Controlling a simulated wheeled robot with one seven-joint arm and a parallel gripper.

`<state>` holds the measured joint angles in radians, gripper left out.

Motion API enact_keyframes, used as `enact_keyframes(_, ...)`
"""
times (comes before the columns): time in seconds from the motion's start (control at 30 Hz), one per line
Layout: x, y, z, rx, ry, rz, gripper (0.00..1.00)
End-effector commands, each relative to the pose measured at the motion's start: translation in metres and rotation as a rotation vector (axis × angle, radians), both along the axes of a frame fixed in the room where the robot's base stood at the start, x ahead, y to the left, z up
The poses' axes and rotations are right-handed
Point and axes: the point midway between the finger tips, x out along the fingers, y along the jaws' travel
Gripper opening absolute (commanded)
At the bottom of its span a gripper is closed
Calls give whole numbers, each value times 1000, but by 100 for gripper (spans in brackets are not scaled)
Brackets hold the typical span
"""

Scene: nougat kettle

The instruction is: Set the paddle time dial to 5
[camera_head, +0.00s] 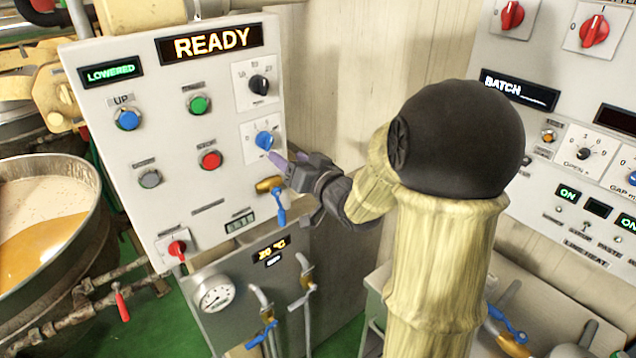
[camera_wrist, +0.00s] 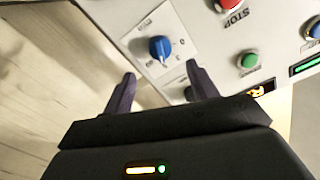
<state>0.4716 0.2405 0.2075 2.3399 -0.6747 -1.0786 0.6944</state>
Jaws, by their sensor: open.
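A blue dial (camera_head: 264,140) sits on a white scale plate at the right side of the grey control panel. It also shows in the wrist view (camera_wrist: 160,47), where the panel appears turned over. A black dial (camera_head: 259,85) sits on a similar plate above it. Labels and scale numbers are too small to read, so I cannot tell which one is the paddle time dial. My gripper (camera_head: 284,160) is just right of and below the blue dial. In the wrist view its two fingers (camera_wrist: 161,74) are apart with nothing held, and the blue dial lies beyond their tips.
Green (camera_head: 199,104) and red (camera_head: 210,160) buttons are left of the dials. A blue-handled valve (camera_head: 281,207) is below my gripper. A kettle (camera_head: 42,225) stands at left. Another control panel (camera_head: 566,120) is at right. A bare wall (camera_head: 345,75) fills the gap.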

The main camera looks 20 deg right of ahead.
Motion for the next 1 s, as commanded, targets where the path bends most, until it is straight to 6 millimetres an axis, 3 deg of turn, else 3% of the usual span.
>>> enact_keyframes(0.3,-62,-20,-2,-1,3,-4,58)
enact_keyframes(0.43,-79,-26,-1,-1,3,-2,58)
enact_keyframes(0.6,-89,-28,-1,0,3,0,58)
enact_keyframes(1.0,-89,-28,-1,0,3,0,58)
